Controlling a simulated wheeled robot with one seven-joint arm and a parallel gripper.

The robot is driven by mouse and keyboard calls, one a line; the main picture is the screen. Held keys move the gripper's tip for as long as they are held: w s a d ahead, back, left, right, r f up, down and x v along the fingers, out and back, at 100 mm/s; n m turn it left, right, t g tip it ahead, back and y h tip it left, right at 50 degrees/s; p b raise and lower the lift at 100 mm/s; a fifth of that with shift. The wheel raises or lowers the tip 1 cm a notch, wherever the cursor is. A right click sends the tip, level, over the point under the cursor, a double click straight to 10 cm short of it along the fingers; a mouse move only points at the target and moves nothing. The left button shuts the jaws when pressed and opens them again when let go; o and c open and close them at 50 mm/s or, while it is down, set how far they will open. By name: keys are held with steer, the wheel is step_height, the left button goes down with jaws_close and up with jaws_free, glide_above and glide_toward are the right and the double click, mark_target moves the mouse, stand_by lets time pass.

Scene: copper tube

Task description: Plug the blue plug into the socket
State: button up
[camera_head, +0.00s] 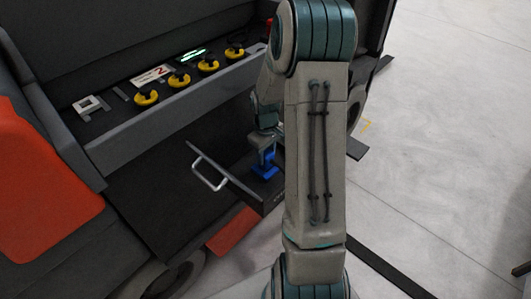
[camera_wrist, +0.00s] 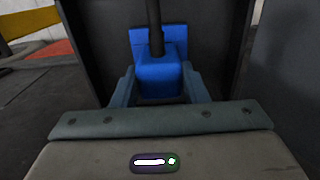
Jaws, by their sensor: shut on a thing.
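The blue plug (camera_wrist: 160,78) sits between the two fingers of my gripper (camera_wrist: 160,92) in the wrist view, and the fingers are shut on it. A dark cable or rod (camera_wrist: 154,25) runs up from the plug. A wider blue part (camera_wrist: 140,37) shows right behind the plug; I cannot tell whether it belongs to the plug or the socket. In the head view my gripper (camera_head: 264,143) points down, with blue (camera_head: 265,170) below it at the dark box. I cannot make out the socket or how deep the plug is.
A dark box or drawer (camera_head: 262,199) with a metal handle (camera_head: 208,174) stands out from the machine. Dark walls flank the plug in the wrist view. A panel above holds several yellow-and-black knobs (camera_head: 179,80). Orange parts (camera_head: 40,190) are at left. Open grey floor (camera_head: 440,130) lies at right.

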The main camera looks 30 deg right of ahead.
steer(key=shift+f, duration=0.35)
steer(key=o, duration=1)
step_height(320, 180, up, 14)
steer(key=shift+f, duration=0.15)
steer(key=s+a+r+m+t+p, duration=0.1)
steer(key=s+a+r+m+p, duration=0.1)
steer(key=s+a+r, duration=0.4)
steer(key=s+a+r+m+t+p, duration=0.2)
steer(key=s+a+r, duration=0.4)
steer(key=s, duration=0.6)
steer(key=shift+s+a+p, duration=0.4)
steer(key=shift+a, duration=0.7)
